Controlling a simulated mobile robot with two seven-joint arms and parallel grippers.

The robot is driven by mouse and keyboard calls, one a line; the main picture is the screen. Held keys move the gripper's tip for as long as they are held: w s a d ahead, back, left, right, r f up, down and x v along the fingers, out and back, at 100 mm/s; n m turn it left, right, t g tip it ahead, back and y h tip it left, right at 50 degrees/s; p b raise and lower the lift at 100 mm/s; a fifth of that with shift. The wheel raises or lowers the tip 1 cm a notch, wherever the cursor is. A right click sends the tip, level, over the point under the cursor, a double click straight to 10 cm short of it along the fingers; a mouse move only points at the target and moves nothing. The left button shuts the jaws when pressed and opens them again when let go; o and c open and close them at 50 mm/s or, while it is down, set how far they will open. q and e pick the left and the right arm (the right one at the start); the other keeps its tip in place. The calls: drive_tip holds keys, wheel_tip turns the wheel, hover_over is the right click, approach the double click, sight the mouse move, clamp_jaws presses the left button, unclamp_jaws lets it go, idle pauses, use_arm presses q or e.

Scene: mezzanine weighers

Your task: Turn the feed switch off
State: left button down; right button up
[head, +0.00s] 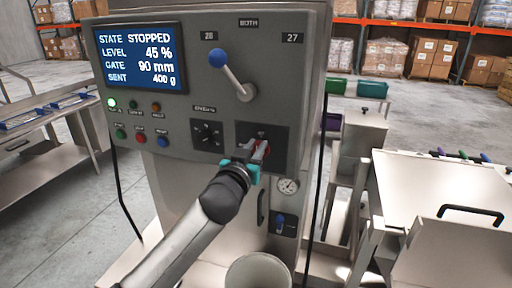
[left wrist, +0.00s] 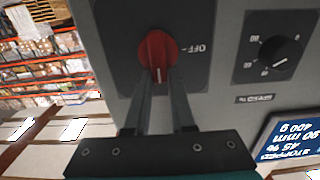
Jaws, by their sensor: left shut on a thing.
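The feed switch, a red rotary knob (left wrist: 158,46), sits on a dark square plate on the grey control panel. A white line on the knob points toward the bottom of the left wrist view. The word OFF (left wrist: 197,48) is to the knob's right there, upside down. My left gripper (left wrist: 158,72) is shut on the knob, one finger on each side. In the head view my left gripper (head: 256,153) reaches the panel's lower right and hides most of the red knob (head: 264,148). My right gripper is not in view.
The display (head: 140,58) reads STOPPED, level 45 %, gate 90 mm, sent 400 g. A blue-tipped lever (head: 218,58) stands above the switch, a black dial (head: 207,135) to its left. Indicator lights and buttons are farther left. A white bucket (head: 258,274) is below.

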use_arm(q)
drive_tip(key=shift+n, duration=0.3)
drive_tip(key=shift+w+a+f+n+p, duration=0.15)
drive_tip(key=shift+a+f+n+p, duration=0.5)
drive_tip(key=shift+n, duration=2.2)
drive_tip(key=shift+w+a+f+n+p, duration=0.15)
drive_tip(key=shift+n+p, duration=0.95)
drive_tip(key=shift+n, duration=1.8)
drive_tip(key=shift+w+a+f+n+p, duration=0.1)
drive_tip(key=shift+a+f+n+p, duration=0.6)
drive_tip(key=shift+n, duration=2.15)
drive_tip(key=shift+d+r, duration=0.15)
drive_tip(key=shift+d, duration=0.1)
drive_tip(key=c, duration=0.8)
unclamp_jaws()
drive_tip(key=shift+o, duration=0.2)
drive_tip(key=shift+s, duration=0.1)
